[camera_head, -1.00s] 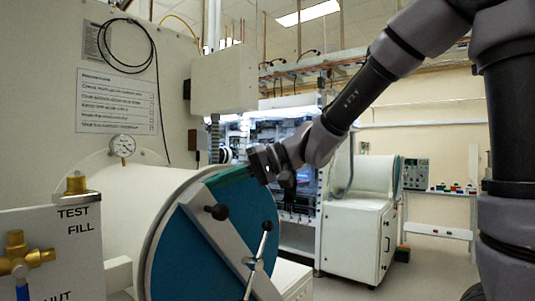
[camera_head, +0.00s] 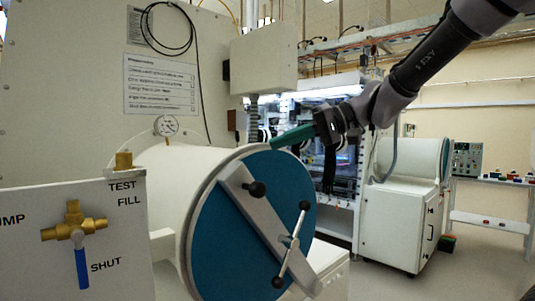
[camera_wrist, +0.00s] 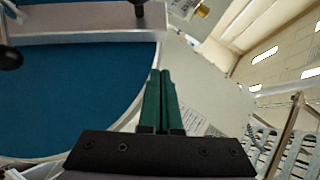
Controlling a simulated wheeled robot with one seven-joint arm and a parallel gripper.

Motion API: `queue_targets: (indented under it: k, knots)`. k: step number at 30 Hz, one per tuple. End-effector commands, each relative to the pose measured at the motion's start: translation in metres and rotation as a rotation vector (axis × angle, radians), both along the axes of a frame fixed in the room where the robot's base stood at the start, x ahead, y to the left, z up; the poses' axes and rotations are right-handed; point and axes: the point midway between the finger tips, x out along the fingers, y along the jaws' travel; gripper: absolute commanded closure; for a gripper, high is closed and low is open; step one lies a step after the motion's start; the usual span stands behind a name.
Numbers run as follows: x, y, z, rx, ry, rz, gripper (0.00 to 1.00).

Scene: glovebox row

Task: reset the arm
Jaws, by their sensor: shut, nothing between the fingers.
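My gripper (camera_head: 292,137) has green fingers and reaches in from the right, beside the upper rim of the round blue door (camera_head: 215,245). In the wrist view my gripper (camera_wrist: 162,75) has its two fingers together with nothing between them. The blue door also shows in the wrist view (camera_wrist: 75,95), to the left of the fingers. A grey bar (camera_head: 240,205) crosses the door, with black knobs and a silver handle (camera_head: 292,250). I cannot tell from the head view how far the fingertips are from the rim.
A valve panel (camera_head: 120,245) with a brass valve and blue lever (camera_head: 82,268) stands at the left. A gauge (camera_head: 166,125) sits above the white cylinder. A white cabinet (camera_head: 395,220) stands behind at the right. Open floor (camera_head: 470,265) shows at the lower right.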

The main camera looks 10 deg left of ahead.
Motion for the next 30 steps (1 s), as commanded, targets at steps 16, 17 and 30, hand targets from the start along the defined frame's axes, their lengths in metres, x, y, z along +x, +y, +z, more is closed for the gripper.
queue_targets:
  k: [16,17,30]
  knots:
    - [0.001,-0.058,0.022,-0.02,0.003,-0.018,1.0]
    - [-0.001,-0.063,0.02,-0.036,0.007,-0.03,1.0]
    - [-0.053,-0.257,-0.056,-0.626,0.022,-0.711,1.0]
